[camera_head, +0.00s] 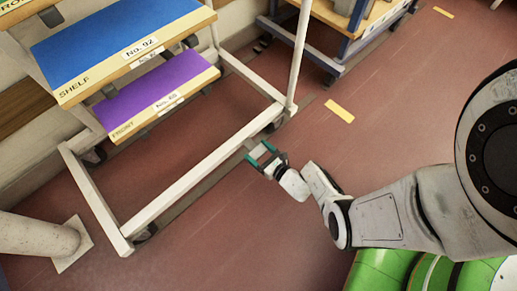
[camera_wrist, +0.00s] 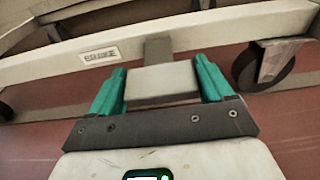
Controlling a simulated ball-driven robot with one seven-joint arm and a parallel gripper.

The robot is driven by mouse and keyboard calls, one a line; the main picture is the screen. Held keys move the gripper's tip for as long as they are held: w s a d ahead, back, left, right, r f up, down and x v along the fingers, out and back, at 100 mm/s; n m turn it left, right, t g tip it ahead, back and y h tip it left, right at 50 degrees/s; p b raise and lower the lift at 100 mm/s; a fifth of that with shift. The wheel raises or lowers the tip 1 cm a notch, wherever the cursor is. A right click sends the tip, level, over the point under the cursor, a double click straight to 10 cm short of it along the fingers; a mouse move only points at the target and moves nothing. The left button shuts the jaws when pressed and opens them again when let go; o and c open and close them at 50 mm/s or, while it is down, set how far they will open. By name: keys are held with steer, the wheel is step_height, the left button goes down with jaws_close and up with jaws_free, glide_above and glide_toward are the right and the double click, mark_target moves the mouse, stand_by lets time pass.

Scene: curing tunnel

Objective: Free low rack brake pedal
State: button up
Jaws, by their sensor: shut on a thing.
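The low rack (camera_head: 200,175) stands on the left in the head view, a pale frame with a blue shelf and a purple shelf. Its lower beam crosses the wrist view (camera_wrist: 200,38) and carries a label (camera_wrist: 98,56) that reads BRAKE. The grey brake pedal (camera_wrist: 162,84) sticks out from under this beam on a short stem. My gripper (camera_head: 262,154) is low at the rack's near right side. In the wrist view its teal fingers (camera_wrist: 163,80) are one on each side of the pedal, shut on it. The pedal's inner end is hidden behind the beam.
A dark caster (camera_wrist: 262,68) sits under the beam, right of my gripper. A blue-framed cart (camera_head: 350,45) stands behind at the top. A pale post (camera_head: 35,232) is at lower left, and a green object (camera_head: 385,272) at lower right. The red floor between is clear.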

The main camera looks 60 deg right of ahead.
mark_target(252, 145)
step_height(252, 145, up, 2)
steer(key=g+p, duration=0.1)
steer(key=p, duration=0.2)
steer(key=g+y+p, duration=0.1)
steer(key=g+p, duration=0.1)
steer(key=p, duration=0.1)
steer(key=shift+r+p, duration=0.25)
steer(key=shift+p, duration=0.05)
steer(key=g+p, duration=0.1)
steer(key=p, duration=0.1)
steer(key=shift+w+r+p, duration=0.15)
steer(key=shift+p, duration=0.25)
steer(key=shift+g, duration=0.4)
steer(key=o, duration=1.4)
steer(key=shift+s+r+p, duration=0.3)
steer(key=shift+s+p, duration=0.05)
steer(key=shift+p, duration=0.25)
steer(key=p+v, duration=0.6)
steer(key=v, duration=0.3)
steer(key=shift+s+r, duration=0.15)
steer(key=shift+s, duration=0.25)
